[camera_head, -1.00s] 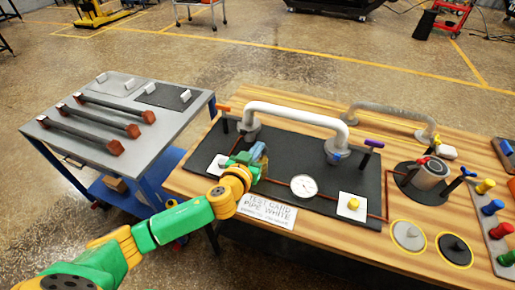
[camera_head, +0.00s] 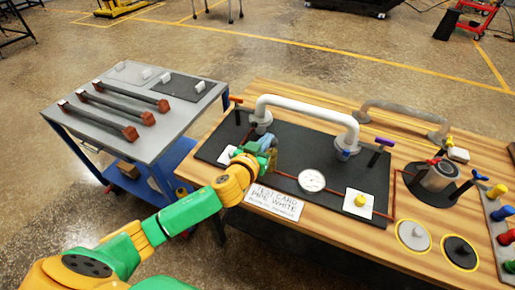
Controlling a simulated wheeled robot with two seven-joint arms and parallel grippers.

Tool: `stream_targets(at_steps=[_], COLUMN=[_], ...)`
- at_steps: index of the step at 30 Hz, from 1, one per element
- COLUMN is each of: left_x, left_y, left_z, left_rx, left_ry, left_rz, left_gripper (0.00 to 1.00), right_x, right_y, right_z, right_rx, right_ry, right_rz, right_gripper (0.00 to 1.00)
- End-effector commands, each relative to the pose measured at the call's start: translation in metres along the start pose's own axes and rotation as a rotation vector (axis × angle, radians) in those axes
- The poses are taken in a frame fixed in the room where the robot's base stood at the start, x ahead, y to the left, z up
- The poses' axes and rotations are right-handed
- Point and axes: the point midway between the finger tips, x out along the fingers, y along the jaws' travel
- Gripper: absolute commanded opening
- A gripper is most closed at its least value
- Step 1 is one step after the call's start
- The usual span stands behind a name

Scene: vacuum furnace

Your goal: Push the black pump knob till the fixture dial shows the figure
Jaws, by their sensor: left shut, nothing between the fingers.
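The fixture dial (camera_head: 311,181) is a small round white gauge on the black fixture plate (camera_head: 330,205); its reading is too small to tell. My left gripper (camera_head: 266,153) is shut and empty, low over the plate, left of the dial and below the white pipe (camera_head: 300,104). Whether the gripper touches anything is unclear. My right gripper is not in view.
A white pad with a yellow button (camera_head: 360,201) lies right of the dial. A printed card (camera_head: 274,202) lies at the plate's front. Red- and purple-handled valves (camera_head: 381,143) stand by the pipe. A grey trolley (camera_head: 140,110) with bars stands left.

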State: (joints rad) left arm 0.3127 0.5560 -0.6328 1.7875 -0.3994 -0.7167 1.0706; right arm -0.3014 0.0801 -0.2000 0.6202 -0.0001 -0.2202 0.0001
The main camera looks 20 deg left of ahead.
Motion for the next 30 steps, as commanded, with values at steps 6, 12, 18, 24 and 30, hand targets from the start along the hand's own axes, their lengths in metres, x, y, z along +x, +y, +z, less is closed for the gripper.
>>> stream_targets(at_steps=[6, 12, 18, 24, 30], left_x=[-0.053, -0.081, -0.088, -0.088, -0.088], left_y=[0.001, 0.001, 0.0, 0.0, 0.0], left_z=[0.007, 0.006, 0.004, 0.004, 0.004], left_rx=[0.0, 0.001, 0.002, 0.002, 0.001], left_ry=[-0.004, -0.002, -0.001, -0.001, -0.001], left_rz=[0.004, 0.003, 0.001, 0.001, 0.001], left_gripper=[0.0, 0.0, 0.0, 0.0, 0.0], right_x=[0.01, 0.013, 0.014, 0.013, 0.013], right_y=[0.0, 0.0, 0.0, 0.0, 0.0], right_z=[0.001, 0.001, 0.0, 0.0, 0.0], right_rx=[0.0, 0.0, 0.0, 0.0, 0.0], right_ry=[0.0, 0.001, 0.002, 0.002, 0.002], right_rz=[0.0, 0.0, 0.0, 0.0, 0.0], right_gripper=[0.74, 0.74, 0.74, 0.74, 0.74])
